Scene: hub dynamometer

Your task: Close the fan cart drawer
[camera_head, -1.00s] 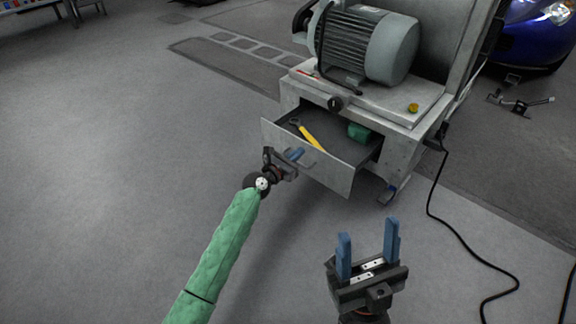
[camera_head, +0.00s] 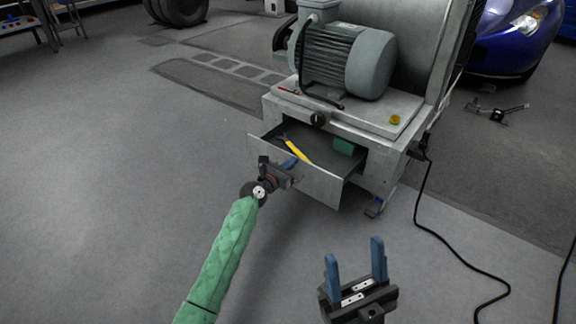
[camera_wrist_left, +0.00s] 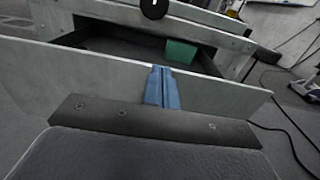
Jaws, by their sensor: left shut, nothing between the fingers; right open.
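The fan cart (camera_head: 388,160) is grey, with a large motor on top. Its drawer (camera_head: 321,186) stands partly open below the top plate. A yellow-handled tool (camera_head: 297,152) and a green block (camera_head: 344,146) lie inside; the green block also shows in the left wrist view (camera_wrist_left: 180,51). My left gripper (camera_head: 290,163) is shut and empty at the drawer's front panel. In the left wrist view its blue fingers (camera_wrist_left: 161,88) are together against or just before the front panel (camera_wrist_left: 215,96); contact is not certain. My right gripper (camera_head: 354,262) is open and empty, over the floor in front.
A black cable (camera_head: 425,231) runs from the cart's right side across the floor. A blue car (camera_head: 510,40) stands behind right, with a metal stand (camera_head: 497,111) near it. The floor (camera_head: 110,180) to the left is clear.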

